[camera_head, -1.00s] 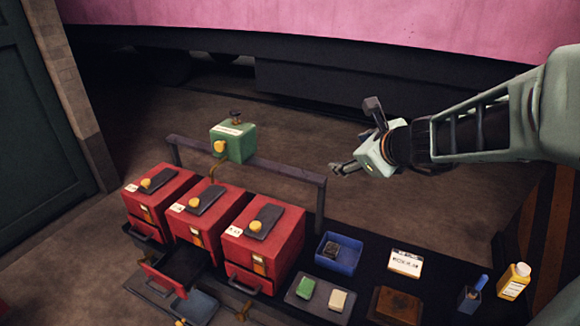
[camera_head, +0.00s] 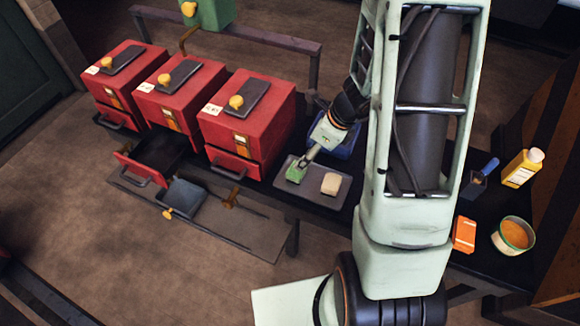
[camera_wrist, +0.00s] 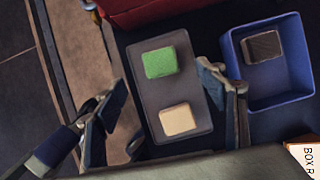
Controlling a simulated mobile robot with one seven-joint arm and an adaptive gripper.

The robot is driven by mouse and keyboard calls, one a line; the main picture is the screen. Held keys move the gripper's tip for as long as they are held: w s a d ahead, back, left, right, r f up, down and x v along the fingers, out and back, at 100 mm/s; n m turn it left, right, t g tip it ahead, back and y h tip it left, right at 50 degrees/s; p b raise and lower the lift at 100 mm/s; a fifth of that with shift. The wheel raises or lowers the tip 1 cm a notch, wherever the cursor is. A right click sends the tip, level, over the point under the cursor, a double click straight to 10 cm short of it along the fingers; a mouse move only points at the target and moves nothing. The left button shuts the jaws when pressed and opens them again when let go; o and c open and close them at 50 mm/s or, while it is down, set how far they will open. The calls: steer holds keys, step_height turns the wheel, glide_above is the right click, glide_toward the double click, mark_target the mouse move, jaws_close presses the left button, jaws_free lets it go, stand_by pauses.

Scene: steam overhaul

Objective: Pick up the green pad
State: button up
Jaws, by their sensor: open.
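The green pad (camera_head: 295,173) lies on a dark grey tray (camera_head: 318,198) to the right of the red boxes. In the wrist view the green pad (camera_wrist: 166,55) is on the far half of the tray (camera_wrist: 190,92), with a cream pad (camera_wrist: 180,118) nearer. My gripper (camera_head: 307,158) is above the tray, close to the green pad. In the wrist view its open fingers (camera_wrist: 163,92) stand apart on either side of the tray, and the green pad appears between and just beyond the tips. Nothing is held. I cannot tell the exact height gap.
Three red boxes (camera_head: 245,118) stand on the left, one with its drawer (camera_head: 140,168) pulled out. A blue bin (camera_wrist: 270,90) with a dark block sits right of the tray. A yellow bottle (camera_head: 522,167) and an orange-filled tub (camera_head: 513,235) stand farther right.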

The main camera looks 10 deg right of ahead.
mark_target(294, 170)
steer(key=x, duration=0.2)
steer(key=b+x, duration=0.1)
steer(key=x, duration=0.1)
steer(key=b+x, duration=0.1)
steer(key=x, duration=0.1)
steer(key=shift+s, duration=0.4)
steer(key=x, duration=0.2)
steer(key=d+b+x, duration=0.1)
steer(key=x, duration=0.2)
steer(key=shift+s+f, duration=0.1)
steer(key=shift+f, duration=0.05)
steer(key=shift+a+f+b, duration=0.15)
steer(key=shift+f+b, duration=0.2)
steer(key=shift+r, duration=0.1)
steer(key=c, duration=1.3)
steer(key=shift+c, duration=0.2)
